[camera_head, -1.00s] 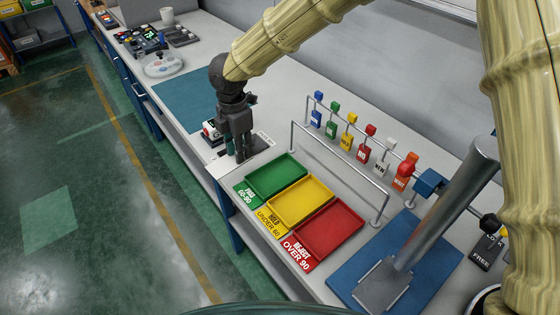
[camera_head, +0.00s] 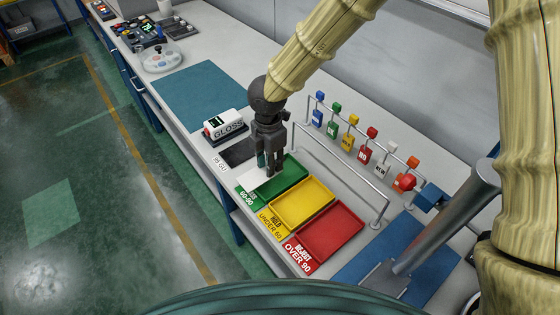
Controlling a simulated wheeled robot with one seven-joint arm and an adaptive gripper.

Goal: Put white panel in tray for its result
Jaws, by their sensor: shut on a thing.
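My gripper (camera_head: 269,163) is shut on the white panel (camera_head: 252,178), which shows at the fingertips over the back left part of the green tray (camera_head: 284,186). I cannot tell whether the panel touches the tray. The green tray's label reads 60-90, its upper word partly hidden. The yellow tray (camera_head: 302,204) reads HOLD UNDER 60, and the red tray (camera_head: 330,232) reads REJECT OVER 90. The gloss meter (camera_head: 226,128) stands behind the gripper, its display too small to read. A dark plate (camera_head: 238,152) lies in front of it.
A low metal rail (camera_head: 340,165) runs along the trays' right side. Beyond it, coloured tags (camera_head: 347,140) hang on a rack. A blue mat (camera_head: 199,94) lies clear farther back. A metal column (camera_head: 440,225) stands on another blue mat at the right.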

